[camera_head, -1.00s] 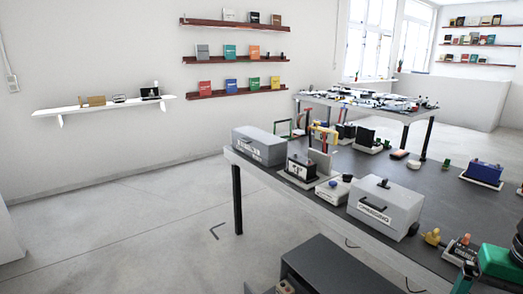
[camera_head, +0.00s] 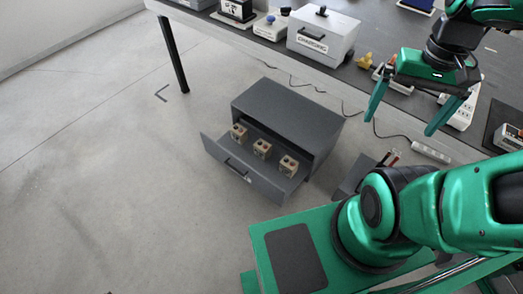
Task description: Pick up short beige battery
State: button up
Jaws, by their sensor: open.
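Three small beige blocks with dark markings stand in a row in an open grey drawer (camera_head: 228,160): a left one (camera_head: 239,132), a middle one (camera_head: 262,148) and a right one (camera_head: 288,165). They look like batteries and much alike; I cannot tell which is the short one. The drawer sticks out of a dark grey cabinet (camera_head: 290,108) on the floor. My gripper (camera_head: 401,126) is open and empty, fingers pointing down. In the picture it is up and to the right of the drawer, apart from the blocks.
A power strip (camera_head: 431,152) and cables lie right of the cabinet. The floor (camera_head: 100,150) left of the drawer is clear.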

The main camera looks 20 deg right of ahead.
aim_at(263, 149)
jog(key=z, duration=0.15)
jog(key=i, duration=0.5)
jog(key=z, duration=0.4)
